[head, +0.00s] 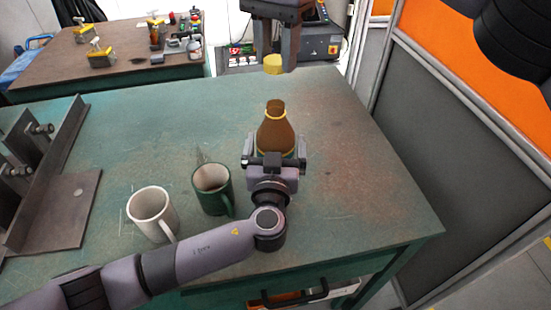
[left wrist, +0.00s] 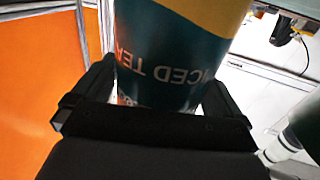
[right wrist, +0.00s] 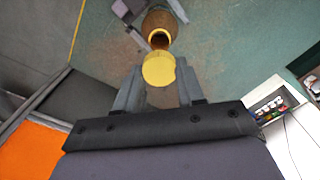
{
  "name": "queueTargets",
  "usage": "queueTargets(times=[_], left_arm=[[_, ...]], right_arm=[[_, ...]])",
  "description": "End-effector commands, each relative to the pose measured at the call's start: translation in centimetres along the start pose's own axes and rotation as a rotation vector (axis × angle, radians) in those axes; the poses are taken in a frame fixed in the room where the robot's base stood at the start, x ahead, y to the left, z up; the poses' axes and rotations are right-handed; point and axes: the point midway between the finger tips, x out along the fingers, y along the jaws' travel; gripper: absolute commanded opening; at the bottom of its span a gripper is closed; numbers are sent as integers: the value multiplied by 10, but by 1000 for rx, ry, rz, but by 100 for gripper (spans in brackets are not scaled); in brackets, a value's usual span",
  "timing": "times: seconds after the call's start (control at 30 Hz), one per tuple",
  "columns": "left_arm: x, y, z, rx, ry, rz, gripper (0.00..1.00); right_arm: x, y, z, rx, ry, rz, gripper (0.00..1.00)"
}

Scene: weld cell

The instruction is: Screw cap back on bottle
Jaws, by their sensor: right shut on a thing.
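The bottle (head: 276,132) stands upright and open on the green table, brown above with a dark "iced tea" label. My left gripper (head: 275,158) is around its lower part; in the left wrist view the fingers press on both sides of the bottle (left wrist: 165,62). My right gripper (head: 276,60) is shut on the yellow cap (head: 273,65) and holds it above the bottle's neck, with a clear gap. In the right wrist view the cap (right wrist: 159,69) sits between the fingertips, just short of the open bottle mouth (right wrist: 160,38).
A green mug (head: 212,188) and a white mug (head: 152,213) stand left of the bottle, close to my left arm. A metal angle fixture (head: 70,195) lies at the left. The table (head: 365,180) is bare to the right of the bottle.

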Motion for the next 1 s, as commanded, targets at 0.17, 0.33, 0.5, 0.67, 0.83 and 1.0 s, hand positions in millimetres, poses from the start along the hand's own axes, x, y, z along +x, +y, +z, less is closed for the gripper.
queueTargets(times=[0.17,0.33,0.5,0.67,0.83,1.0], left_arm=[[0,0,0,0,0,0,45],[0,0,0,0,0,-1,30],[0,0,0,0,0,-1,30],[0,0,0,0,0,-1,30],[0,0,0,0,0,-1,30],[0,0,0,0,0,-1,30]], right_arm=[[0,0,0,0,0,0,11],[6,0,0,-1,-1,1,11],[32,0,1,-2,-3,3,11],[48,0,0,0,0,2,11],[50,0,0,0,2,1,11],[50,0,0,0,2,1,11]])
